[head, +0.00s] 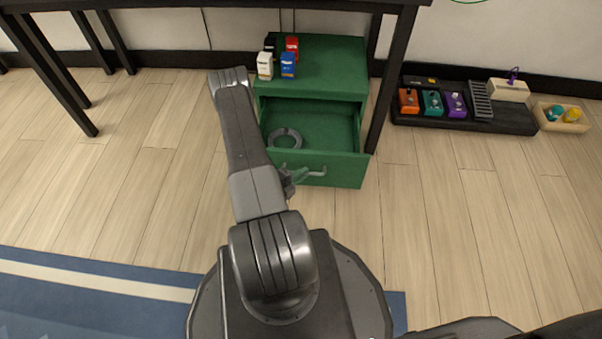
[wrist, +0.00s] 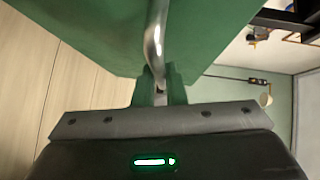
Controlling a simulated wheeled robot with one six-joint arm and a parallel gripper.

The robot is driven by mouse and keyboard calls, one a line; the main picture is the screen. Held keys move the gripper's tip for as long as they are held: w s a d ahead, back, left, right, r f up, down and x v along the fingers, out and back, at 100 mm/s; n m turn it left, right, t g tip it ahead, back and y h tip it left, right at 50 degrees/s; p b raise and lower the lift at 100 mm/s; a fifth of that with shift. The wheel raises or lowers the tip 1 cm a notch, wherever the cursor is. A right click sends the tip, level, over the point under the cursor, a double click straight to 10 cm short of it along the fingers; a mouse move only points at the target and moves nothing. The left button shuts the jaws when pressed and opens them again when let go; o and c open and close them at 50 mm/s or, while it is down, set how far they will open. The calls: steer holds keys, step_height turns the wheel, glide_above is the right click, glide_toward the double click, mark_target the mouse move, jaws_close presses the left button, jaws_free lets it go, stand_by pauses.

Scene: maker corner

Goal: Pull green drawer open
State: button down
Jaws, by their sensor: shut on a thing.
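The green drawer (head: 344,170) stands pulled out of the green cabinet (head: 340,68) under the black table. A grey ring (head: 285,138) lies inside it. The drawer's metal handle (head: 318,172) is on its front; it also shows in the wrist view (wrist: 153,42). My gripper (head: 292,178) is at the left part of the handle, partly hidden by my arm. In the wrist view my gripper's green fingers (wrist: 159,88) are shut on the handle, close to the green drawer front (wrist: 95,30).
Several small boxes (head: 287,64) stand on the cabinet top. A black pedalboard (head: 515,120) with coloured pedals and a wooden tray (head: 575,127) lie to the right. Black table legs (head: 388,85) flank the cabinet. Wooden floor in front is clear; a blue rug (head: 90,300) lies at lower left.

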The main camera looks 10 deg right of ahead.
steer(key=c, duration=1.5)
jaws_free()
steer(key=shift+a, duration=0.1)
steer(key=p+v, duration=0.3)
steer(key=v, duration=1)
steer(key=shift+s+a, duration=0.25)
steer(key=shift+d, duration=0.1)
steer(key=b+x, duration=0.2)
steer(key=x, duration=1)
steer(key=shift+w+d+b, duration=0.3)
steer(key=shift+b, duration=0.1)
